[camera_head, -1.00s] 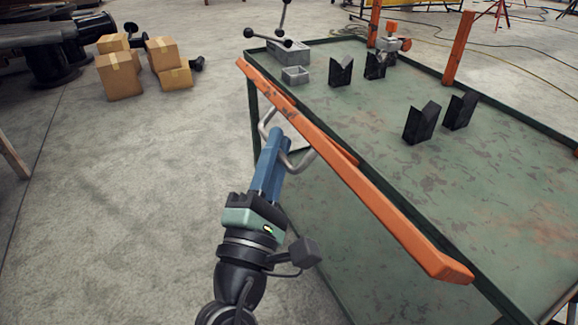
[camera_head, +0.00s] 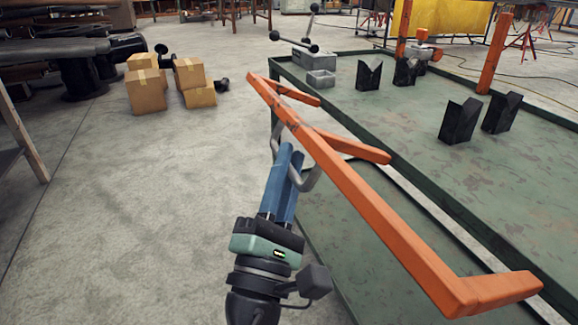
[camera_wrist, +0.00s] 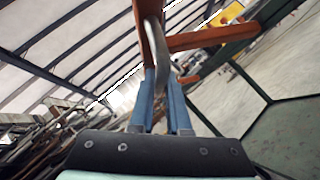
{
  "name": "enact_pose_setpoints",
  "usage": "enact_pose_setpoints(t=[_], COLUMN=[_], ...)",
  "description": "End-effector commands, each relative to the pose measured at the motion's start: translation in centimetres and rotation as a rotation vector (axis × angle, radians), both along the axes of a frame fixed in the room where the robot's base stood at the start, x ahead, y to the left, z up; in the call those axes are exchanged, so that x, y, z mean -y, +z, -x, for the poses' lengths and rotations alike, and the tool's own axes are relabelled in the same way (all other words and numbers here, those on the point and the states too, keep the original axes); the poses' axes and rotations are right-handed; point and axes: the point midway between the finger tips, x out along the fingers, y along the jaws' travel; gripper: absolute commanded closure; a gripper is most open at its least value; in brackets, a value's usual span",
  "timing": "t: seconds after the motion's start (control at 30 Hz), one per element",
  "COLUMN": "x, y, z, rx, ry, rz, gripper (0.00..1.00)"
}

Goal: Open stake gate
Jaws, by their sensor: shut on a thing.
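The orange stake gate (camera_head: 370,215) is a long bar with short prongs that point toward the green table. It stands out from the table's near left side, with a visible gap between bar and table edge. A grey metal handle (camera_head: 312,176) is fixed on its outer side. My gripper (camera_head: 291,158), with blue fingers, is shut on this handle. In the wrist view the blue fingers (camera_wrist: 161,105) close around the grey handle (camera_wrist: 158,55), with the orange gate (camera_wrist: 205,38) just beyond.
The green table (camera_head: 420,120) carries several black V-shaped blocks (camera_head: 459,121) and grey blocks (camera_head: 314,68). Orange posts (camera_head: 495,55) stand at its far side. Cardboard boxes (camera_head: 147,90) sit on the floor at left. The floor left of my gripper is clear.

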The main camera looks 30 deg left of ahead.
Motion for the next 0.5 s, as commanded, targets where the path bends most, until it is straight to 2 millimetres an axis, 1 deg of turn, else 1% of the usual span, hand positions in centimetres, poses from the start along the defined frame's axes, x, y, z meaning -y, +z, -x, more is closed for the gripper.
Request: enact_pose_setpoints(t=[0.23, 0.27, 0.3, 0.4, 0.5], x=[0.02, 0.02, 0.02, 0.01, 0.01], y=[0.15, 0.15, 0.15, 0.16, 0.16], z=[0.03, 0.03, 0.03, 0.04, 0.05], rx=[0.002, 0.002, 0.002, 0.002, 0.003], ry=[0.001, 0.001, 0.001, 0.001, 0.001], rz=[-0.001, -0.001, -0.001, -0.001, -0.001], gripper=[1.0, 0.8, 0.73, 0.55, 0.55])
